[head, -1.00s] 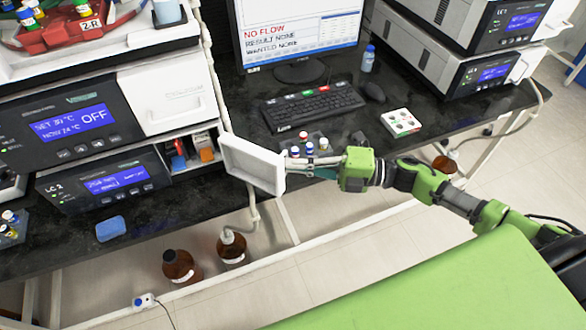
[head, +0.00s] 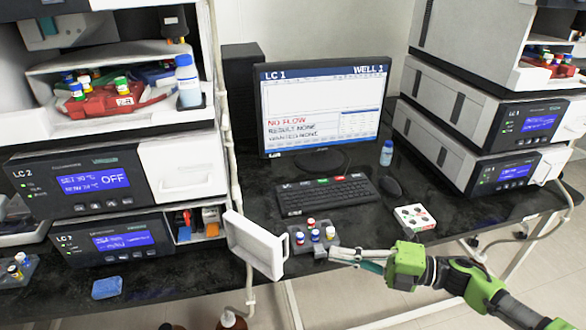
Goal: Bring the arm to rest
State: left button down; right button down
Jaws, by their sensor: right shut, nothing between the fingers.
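My right arm comes in from the lower right, green and dark grey. Its gripper (head: 340,255) is shut and empty, pointing left over the front edge of the bench. Its fingertips are close to a small grey rack (head: 299,248) with several capped vials; I cannot tell whether they touch. My left gripper is not in the head view.
The black bench (head: 370,229) carries a keyboard (head: 324,193), a mouse (head: 391,188), a white box with coloured dots (head: 414,218) and a monitor (head: 322,105). Instrument stacks stand left and right. A blue sponge (head: 107,287) lies front left.

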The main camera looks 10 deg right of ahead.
jog(key=w+a+m+t+h, duration=0.35)
jog(key=m+t, duration=0.25)
jog(key=m, duration=0.3)
jog(key=s+d+f+m+g+h, duration=0.45)
jog(key=s+f+m+h, duration=0.45)
jog(key=f+m+h, duration=0.55)
jog(key=s+f+m+g+y, duration=0.2)
jog(key=s+m+g, duration=0.4)
jog(key=s, duration=1.1)
notch_tip(320, 180, down, 26)
jog(key=s+g+p, duration=0.1)
jog(key=s, duration=0.2)
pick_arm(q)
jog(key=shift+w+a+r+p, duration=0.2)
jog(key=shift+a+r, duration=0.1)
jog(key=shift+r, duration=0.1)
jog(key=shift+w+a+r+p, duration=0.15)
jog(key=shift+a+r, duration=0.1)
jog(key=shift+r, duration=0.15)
pick_arm(e)
jog(key=s+d+f+g, duration=0.1)
jog(key=s+d+f, duration=0.1)
jog(key=s+f, duration=1.2)
jog(key=shift+s+d+n, duration=0.25)
jog(key=shift+s+n, duration=0.2)
jog(key=shift+s, duration=0.65)
